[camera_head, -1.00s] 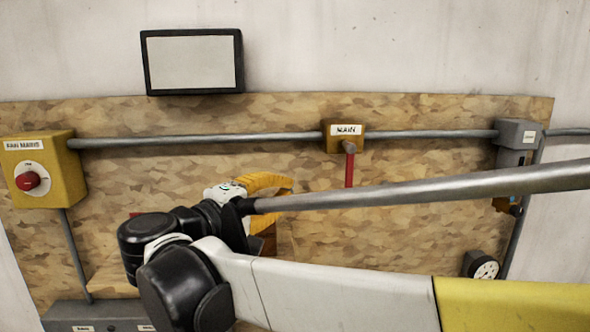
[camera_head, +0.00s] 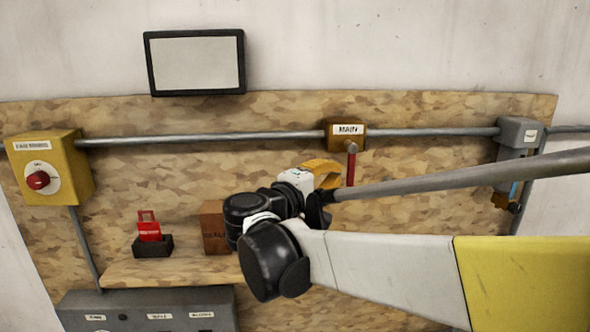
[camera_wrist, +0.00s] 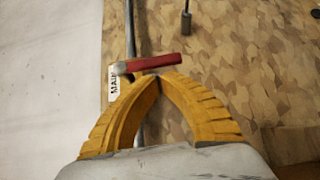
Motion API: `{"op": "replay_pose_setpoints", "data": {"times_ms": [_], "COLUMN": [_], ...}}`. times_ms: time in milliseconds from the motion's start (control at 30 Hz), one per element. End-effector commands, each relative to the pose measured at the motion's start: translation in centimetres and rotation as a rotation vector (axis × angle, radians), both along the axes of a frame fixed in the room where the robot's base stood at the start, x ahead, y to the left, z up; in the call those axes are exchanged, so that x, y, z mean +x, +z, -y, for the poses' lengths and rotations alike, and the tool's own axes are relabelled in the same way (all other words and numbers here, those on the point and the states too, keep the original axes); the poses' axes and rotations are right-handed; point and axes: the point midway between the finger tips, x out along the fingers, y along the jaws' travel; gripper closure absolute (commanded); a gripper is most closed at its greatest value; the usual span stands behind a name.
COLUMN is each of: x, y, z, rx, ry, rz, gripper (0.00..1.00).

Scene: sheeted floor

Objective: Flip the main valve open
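The main valve (camera_head: 346,134) is a yellow block labelled MAIN on a horizontal grey pipe. Its red handle (camera_head: 351,168) hangs straight down, across the pipe's direction. My gripper (camera_head: 336,172), with yellow fingers, is just left of the handle in the head view, partly hidden by my wrist. In the wrist view the fingertips of my gripper (camera_wrist: 161,76) come together, with the red handle (camera_wrist: 148,62) lying crosswise just beyond them. The handle is not between the fingers. I cannot tell whether they touch it. The MAIN label (camera_wrist: 114,86) is partly hidden by the left finger.
A yellow box with a red knob (camera_head: 50,169) is at left. A wooden shelf (camera_head: 150,270) holds a red item in a dark holder (camera_head: 152,240) and a brown box (camera_head: 213,226).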

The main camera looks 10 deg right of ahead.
Motion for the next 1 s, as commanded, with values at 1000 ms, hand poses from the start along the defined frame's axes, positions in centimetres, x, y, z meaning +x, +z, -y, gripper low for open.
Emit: {"op": "replay_pose_setpoints", "data": {"times_ms": [1000], "x": [-0.01], "y": [-0.47], "z": [0.56], "rx": [-0.088], "ry": [0.0], "rz": [-0.001], "gripper": [1.0]}}
